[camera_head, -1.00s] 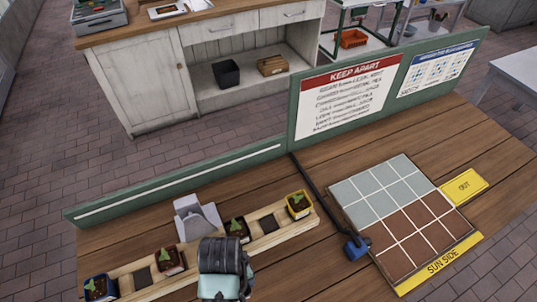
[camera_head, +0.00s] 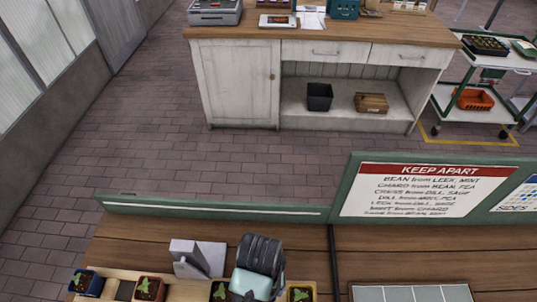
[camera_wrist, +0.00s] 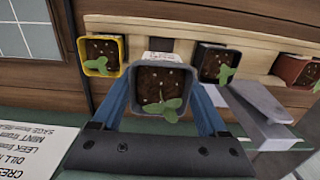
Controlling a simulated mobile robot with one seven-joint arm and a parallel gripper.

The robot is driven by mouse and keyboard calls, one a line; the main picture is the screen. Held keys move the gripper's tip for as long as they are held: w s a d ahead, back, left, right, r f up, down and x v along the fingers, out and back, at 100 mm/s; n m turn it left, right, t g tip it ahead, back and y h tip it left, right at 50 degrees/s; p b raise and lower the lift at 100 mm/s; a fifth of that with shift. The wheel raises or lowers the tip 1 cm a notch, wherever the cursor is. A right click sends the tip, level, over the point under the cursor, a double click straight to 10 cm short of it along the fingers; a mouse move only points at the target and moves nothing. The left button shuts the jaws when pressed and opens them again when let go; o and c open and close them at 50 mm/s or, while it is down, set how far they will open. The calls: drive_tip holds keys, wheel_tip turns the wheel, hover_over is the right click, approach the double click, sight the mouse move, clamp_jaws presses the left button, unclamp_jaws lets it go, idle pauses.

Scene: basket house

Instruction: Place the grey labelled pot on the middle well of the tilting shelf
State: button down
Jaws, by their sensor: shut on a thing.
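The grey pot (camera_wrist: 160,90), with dark soil, a green seedling and a white label at its far rim, is in my gripper (camera_wrist: 163,97). The two blue fingers are shut on its sides. The tilting shelf (camera_wrist: 130,24) is a wooden rail behind the pot in the wrist view. A dark empty well (camera_wrist: 160,45) shows just past the label, between a yellow pot (camera_wrist: 103,55) and a black pot (camera_wrist: 217,64). A terracotta pot (camera_wrist: 298,70) is further right. In the head view my wrist hides the held pot and part of the shelf.
A grey metal bracket-like object (camera_head: 190,259) stands behind the shelf. A green board with a KEEP APART sign (camera_head: 425,190) borders the table's back. A blue pot (camera_head: 87,283) sits at the shelf's left end. A grey tiled grid (camera_head: 412,293) lies to the right.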

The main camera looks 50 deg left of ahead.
wheel_tip(320, 180, down, 4)
drive_tip(key=shift+s+r, duration=0.15)
drive_tip(key=shift+r, duration=0.1)
drive_tip(key=shift+f+p, duration=0.3)
drive_tip(key=shift+f, duration=1.9)
drive_tip(key=shift+f, duration=0.15)
unclamp_jaws()
wheel_tip(320, 180, up, 12)
drive_tip(key=shift+r, duration=0.15)
